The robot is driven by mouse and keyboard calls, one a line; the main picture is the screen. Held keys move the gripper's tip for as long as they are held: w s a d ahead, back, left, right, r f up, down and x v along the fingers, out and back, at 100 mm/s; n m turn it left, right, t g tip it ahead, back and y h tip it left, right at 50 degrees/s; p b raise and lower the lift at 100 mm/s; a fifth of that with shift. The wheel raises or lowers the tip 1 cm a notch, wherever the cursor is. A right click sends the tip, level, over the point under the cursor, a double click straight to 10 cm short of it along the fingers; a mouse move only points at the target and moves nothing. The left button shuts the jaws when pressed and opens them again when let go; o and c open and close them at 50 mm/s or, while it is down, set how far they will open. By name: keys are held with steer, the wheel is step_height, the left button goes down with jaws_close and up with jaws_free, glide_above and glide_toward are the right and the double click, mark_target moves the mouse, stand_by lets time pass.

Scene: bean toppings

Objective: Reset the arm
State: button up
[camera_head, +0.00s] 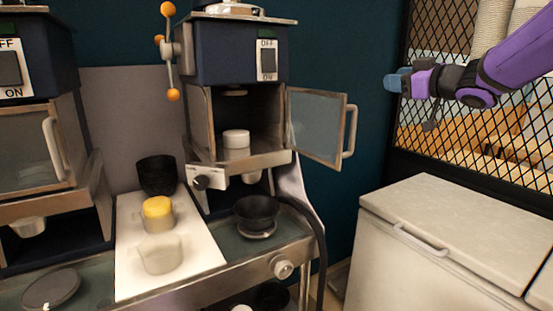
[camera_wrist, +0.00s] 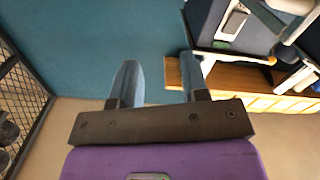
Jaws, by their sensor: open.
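My purple arm reaches in from the right in the head view, in front of the black mesh and above the white chest. My gripper (camera_head: 397,82) has blue fingers that point left toward the teal wall. The wrist view shows the gripper (camera_wrist: 158,78) with its two blue-grey fingers apart and nothing between them. It touches nothing that I can see.
A machine (camera_head: 235,55) stands left of my gripper, its glass door (camera_head: 318,128) swung open and a white container (camera_head: 236,140) inside. A white chest (camera_head: 450,225) is below my arm. A black bowl (camera_head: 257,208) and yellow-topped cup (camera_head: 158,210) stand on the counter.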

steer(key=s+d+f+m+g+h, duration=0.1)
steer(key=s+d+f+m+h, duration=0.15)
steer(key=s+m+h, duration=0.4)
steer(key=s+d+f+m+g+h, duration=0.1)
steer(key=s+d+m+g+h, duration=0.2)
steer(key=s, duration=0.7)
steer(key=s+a+f+g, duration=0.2)
steer(key=s+f, duration=0.3)
steer(key=s, duration=0.5)
steer(key=s+a+f+g, duration=0.2)
steer(key=s+f+g, duration=0.2)
steer(key=s, duration=0.6)
step_height(320, 180, down, 2)
steer(key=shift+s+a+f+y, duration=0.15)
steer(key=shift+a+f+y, duration=0.05)
steer(key=shift+y, duration=0.15)
